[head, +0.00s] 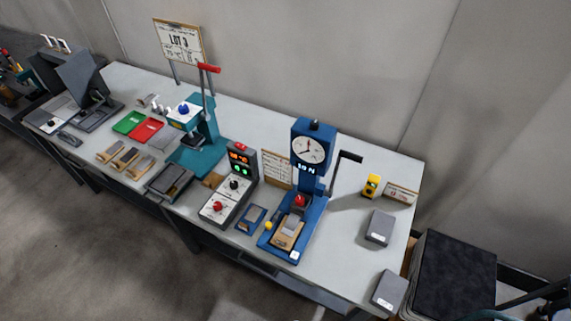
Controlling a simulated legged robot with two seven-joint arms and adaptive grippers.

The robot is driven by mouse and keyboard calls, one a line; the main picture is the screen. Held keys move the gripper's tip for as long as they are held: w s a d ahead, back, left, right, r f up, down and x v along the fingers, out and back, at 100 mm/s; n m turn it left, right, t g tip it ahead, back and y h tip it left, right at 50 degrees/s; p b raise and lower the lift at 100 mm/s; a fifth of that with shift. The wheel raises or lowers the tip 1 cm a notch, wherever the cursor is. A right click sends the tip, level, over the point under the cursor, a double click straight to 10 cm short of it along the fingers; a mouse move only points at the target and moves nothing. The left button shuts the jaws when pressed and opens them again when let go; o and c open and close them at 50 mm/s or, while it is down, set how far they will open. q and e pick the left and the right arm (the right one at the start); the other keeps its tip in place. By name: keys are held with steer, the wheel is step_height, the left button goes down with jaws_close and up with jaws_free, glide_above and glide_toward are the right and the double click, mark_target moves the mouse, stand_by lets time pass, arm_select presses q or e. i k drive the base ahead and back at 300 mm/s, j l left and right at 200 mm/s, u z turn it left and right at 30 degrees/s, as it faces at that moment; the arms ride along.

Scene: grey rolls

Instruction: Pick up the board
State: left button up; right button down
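No gripper of mine can be made out in the head view. Several things could be the board, and I cannot tell which one is meant. A small blue-framed piece (250,218) lies flat on the table, left of the blue press. A tan piece with a grey top (287,232) lies on the base of the blue press (312,165), which has a round dial and a black side lever. Tan-and-grey pieces (124,158) lie in a row at the left front of the table.
The long grey table (350,250) runs along a wall. On it stand a teal press (203,130) with a red-handled lever, a control box (230,187), a green tray (129,122), a red tray (148,130) and grey boxes (379,228). The table's right part has free room.

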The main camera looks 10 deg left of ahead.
mark_target(287, 234)
steer(key=z, duration=0.4)
steer(key=j+z, duration=0.45)
steer(key=k+j+z, duration=0.15)
steer(key=z, duration=0.3)
steer(key=k+j+z, duration=0.2)
steer(key=z, duration=0.2)
steer(key=k+j, duration=0.1)
